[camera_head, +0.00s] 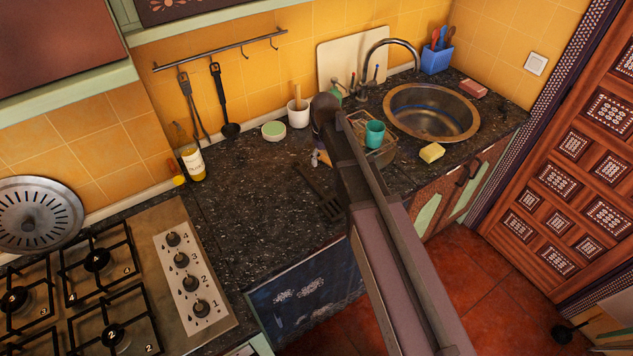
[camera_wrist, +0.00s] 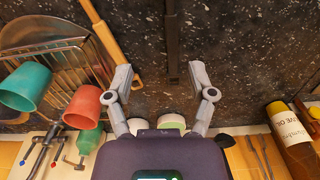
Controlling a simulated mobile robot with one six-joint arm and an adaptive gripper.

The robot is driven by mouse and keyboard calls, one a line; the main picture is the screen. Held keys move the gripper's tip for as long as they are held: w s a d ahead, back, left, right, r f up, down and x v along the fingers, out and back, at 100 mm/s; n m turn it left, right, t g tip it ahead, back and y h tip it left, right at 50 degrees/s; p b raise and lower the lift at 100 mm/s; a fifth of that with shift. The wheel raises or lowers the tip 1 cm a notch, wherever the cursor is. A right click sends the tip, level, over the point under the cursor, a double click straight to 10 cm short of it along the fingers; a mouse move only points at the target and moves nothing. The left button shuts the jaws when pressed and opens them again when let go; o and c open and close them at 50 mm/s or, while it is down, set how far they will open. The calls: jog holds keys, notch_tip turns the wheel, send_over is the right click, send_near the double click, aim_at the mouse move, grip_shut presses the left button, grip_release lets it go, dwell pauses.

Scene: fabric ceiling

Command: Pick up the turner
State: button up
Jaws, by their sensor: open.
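A black slotted turner (camera_head: 329,207) lies flat on the dark speckled counter near its front edge in the head view. Its slotted head is toward the front edge and its handle points back and to the left. In the wrist view, a dark straight handle (camera_wrist: 172,42), apparently the turner's, runs down from the top edge and ends close to the gap between my fingertips. My gripper (camera_wrist: 160,77) is open and empty, with one grey finger on each side of that gap. In the head view my arm hides most of the gripper.
A dish rack with a teal cup (camera_head: 375,133) stands right of my arm, before the sink (camera_head: 431,108). A yellow sponge (camera_head: 432,153) lies nearby. An oil bottle (camera_head: 191,160) and a white pot (camera_head: 298,114) stand along the wall. The stove is at left.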

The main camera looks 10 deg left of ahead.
jog(key=shift+w+a+r+n, duration=0.15)
jog(key=shift+w+a+r, duration=0.1)
jog(key=shift+a, duration=0.35)
jog(key=shift+w+a+r+n, duration=0.1)
jog(key=shift+a+r+n, duration=0.1)
jog(key=shift+a, duration=0.4)
jog(key=shift+f, duration=0.2)
jog(key=b, duration=0.8)
send_over(316, 186)
jog(key=f, duration=0.8)
jog(key=shift+w+f, duration=0.15)
jog(key=shift+w, duration=0.05)
jog(key=f+b, duration=0.3)
jog(key=b, duration=0.1)
jog(key=shift+s+f, duration=0.3)
jog(key=shift+f+b, duration=0.8)
